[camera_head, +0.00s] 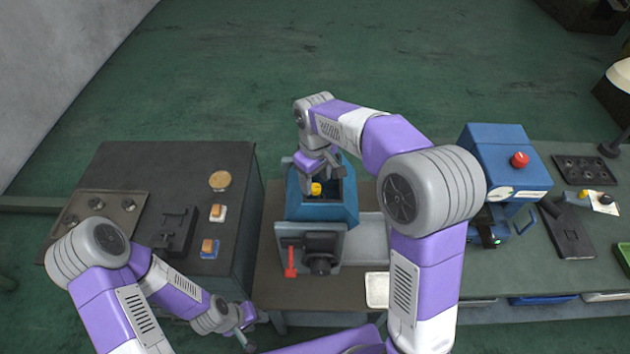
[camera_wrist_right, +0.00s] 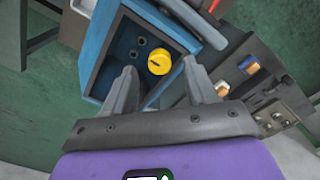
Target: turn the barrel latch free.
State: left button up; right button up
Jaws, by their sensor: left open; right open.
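A yellow round knob with a dark mark on its face, which looks like the barrel latch (camera_head: 316,188), sits inside the open blue housing (camera_head: 322,211). In the right wrist view the yellow knob (camera_wrist_right: 158,61) lies just beyond and between the fingertips. My right gripper (camera_head: 322,172) is over the housing's opening, open, with its fingers (camera_wrist_right: 160,72) pointing at the knob. I cannot tell whether the fingers touch it. My left gripper (camera_head: 249,326) is open and empty, low at the front, well away from the housing.
Below the housing is a grey plate with a red handle (camera_head: 290,262) and a black fitting (camera_head: 320,262). A blue machine with a red button (camera_head: 520,159) stands right. Small dark holes (camera_wrist_right: 141,41) show beside the knob.

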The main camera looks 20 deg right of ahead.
aim_at(315, 190)
jog(key=shift+w+f, duration=0.1)
jog(key=shift+f, duration=1.1)
grip_shut()
